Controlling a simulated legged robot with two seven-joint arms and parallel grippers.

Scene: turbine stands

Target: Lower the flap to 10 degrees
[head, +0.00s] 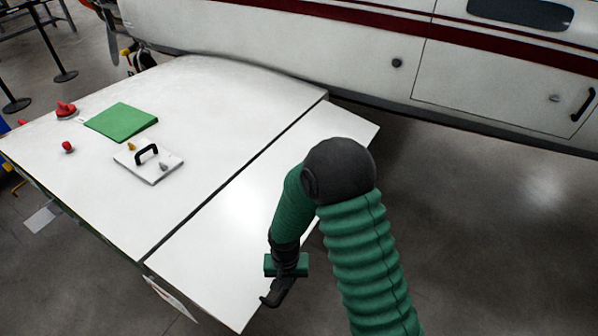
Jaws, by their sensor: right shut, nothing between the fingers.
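The flap (235,235) is the white panel along the near right edge of the white wing (210,100). A dark gap line separates the two. I cannot tell the flap's angle from this view. My right gripper (274,297) is at the flap's outer edge, near its front corner, at the end of my green-sleeved arm. It is shut and empty. I cannot tell whether it touches the flap. The arm hides part of the flap's outer edge. My left gripper is not in view.
On the wing lie a green sheet (121,121), a small white panel with a black handle (148,164), and red knobs (67,147). A white fuselage with a red stripe (390,40) runs along the back. Open floor (480,240) lies to the right.

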